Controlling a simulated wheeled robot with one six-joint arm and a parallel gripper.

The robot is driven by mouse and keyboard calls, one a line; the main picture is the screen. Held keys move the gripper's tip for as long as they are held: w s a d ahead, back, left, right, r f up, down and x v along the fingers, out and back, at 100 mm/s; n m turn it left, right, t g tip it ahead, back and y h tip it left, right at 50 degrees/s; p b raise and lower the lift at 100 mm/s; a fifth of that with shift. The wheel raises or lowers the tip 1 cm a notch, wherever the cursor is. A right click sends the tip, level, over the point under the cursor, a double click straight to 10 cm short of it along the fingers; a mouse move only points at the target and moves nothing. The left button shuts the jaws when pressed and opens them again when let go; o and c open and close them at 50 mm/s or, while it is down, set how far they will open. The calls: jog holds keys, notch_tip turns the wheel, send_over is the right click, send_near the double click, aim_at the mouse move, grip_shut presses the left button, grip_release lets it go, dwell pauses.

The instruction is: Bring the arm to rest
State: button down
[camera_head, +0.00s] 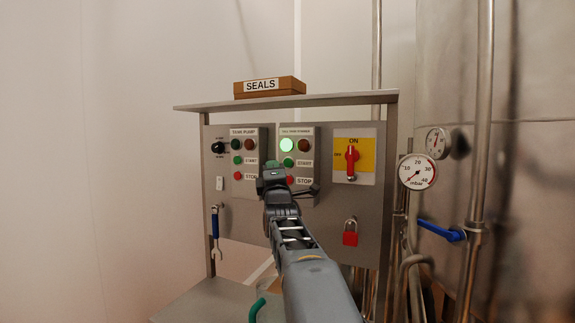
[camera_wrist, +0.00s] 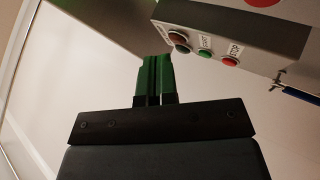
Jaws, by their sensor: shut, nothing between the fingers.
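My arm reaches up from the bottom of the head view toward the grey control panel (camera_head: 245,220). My gripper (camera_head: 268,167) is in front of the panel, near the start and stop buttons. In the wrist view my gripper (camera_wrist: 156,58) has its two green fingers together, with nothing between them. The fingertips point toward the pale wall, beside a control box (camera_wrist: 265,30) with buttons. Whether they touch anything is not clear, but no contact shows. My arm hides part of the panel's middle and lower area.
A brown SEALS box (camera_head: 270,87) sits on the panel's top shelf (camera_head: 330,99). A red rotary switch (camera_head: 351,163) and a red padlock (camera_head: 350,233) are at right. A gauge (camera_head: 417,172), pipes and a steel tank (camera_head: 530,150) stand further right. The left side is open.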

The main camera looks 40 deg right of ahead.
dwell(0.4)
notch_tip(320, 180, down, 13)
jog(key=w+m+g+y, duration=0.2)
jog(key=m+g+y, duration=0.1)
jog(key=m+g, duration=0.35)
jog(key=s+a+f+m+g+y, duration=0.2)
jog(key=f, duration=0.4)
jog(key=s+a+f+m+g+y, duration=0.1)
jog(key=a+f+m, duration=0.2)
jog(key=f, duration=0.2)
jog(key=s+a+f+m+g+y, duration=0.1)
jog(key=s+a+f+g, duration=0.3)
jog(key=s+a+f, duration=0.4)
jog(key=s+a+f+m+g+y, duration=0.1)
jog(key=s+a+f+g+y, duration=0.3)
jog(key=s+a+f, duration=0.5)
jog(key=shift+s+a+g, duration=0.35)
jog(key=shift+s+a, duration=1.15)
jog(key=shift+s, duration=1.65)
